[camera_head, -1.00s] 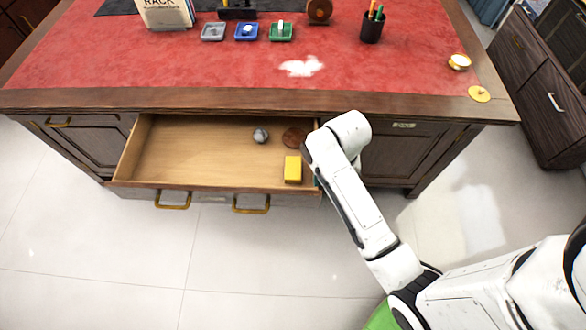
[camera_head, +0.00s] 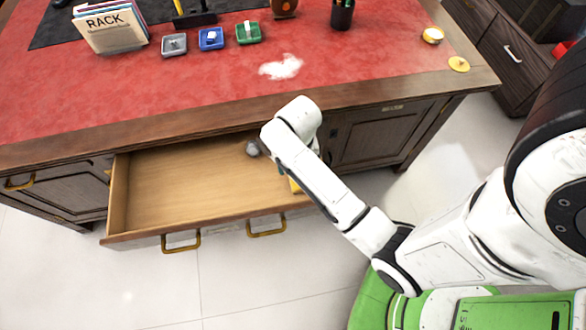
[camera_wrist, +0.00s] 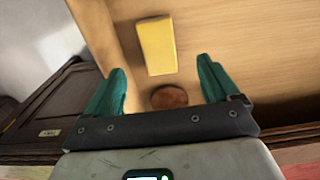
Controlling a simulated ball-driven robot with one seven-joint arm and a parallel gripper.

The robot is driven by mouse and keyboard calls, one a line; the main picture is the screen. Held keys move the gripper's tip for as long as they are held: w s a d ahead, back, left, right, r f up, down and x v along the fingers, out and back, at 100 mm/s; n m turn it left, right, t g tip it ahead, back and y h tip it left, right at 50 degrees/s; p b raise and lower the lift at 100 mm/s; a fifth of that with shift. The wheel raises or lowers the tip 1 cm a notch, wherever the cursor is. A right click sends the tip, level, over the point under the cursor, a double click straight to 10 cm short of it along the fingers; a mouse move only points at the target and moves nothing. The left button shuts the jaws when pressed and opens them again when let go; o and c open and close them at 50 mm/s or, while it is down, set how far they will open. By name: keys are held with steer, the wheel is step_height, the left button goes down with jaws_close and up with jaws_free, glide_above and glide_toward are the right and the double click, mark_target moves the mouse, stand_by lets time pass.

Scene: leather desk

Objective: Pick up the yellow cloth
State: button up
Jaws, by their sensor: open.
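The yellow cloth (camera_wrist: 156,46) looks like a folded yellow block lying on the wooden floor of the open drawer (camera_head: 185,190). In the head view most of the cloth (camera_head: 295,186) is hidden behind my arm. My gripper (camera_wrist: 162,78) is open and empty in the wrist view, its two green fingers spread wide. The cloth lies beyond the fingertips, roughly centred between them and apart from them. In the head view my gripper is mostly hidden by my arm over the drawer's right end.
A brown round object (camera_wrist: 170,96) lies in the drawer between the fingers and the cloth. A grey ball (camera_head: 252,149) sits near the drawer's back. The red desktop (camera_head: 200,90) overhangs the drawer; a white patch (camera_head: 281,67) lies on it. The drawer's left part is clear.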

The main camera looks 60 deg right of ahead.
step_height(320, 180, down, 3)
steer(key=shift+w+f, duration=0.1)
steer(key=shift+f, duration=0.05)
steer(key=shift+s+f, duration=0.15)
steer(key=shift+f, duration=1.2)
steer(key=shift+s+f, duration=0.1)
steer(key=shift+f, duration=1.25)
steer(key=c, duration=1.1)
steer(key=shift+o, duration=0.2)
steer(key=shift+r, duration=0.15)
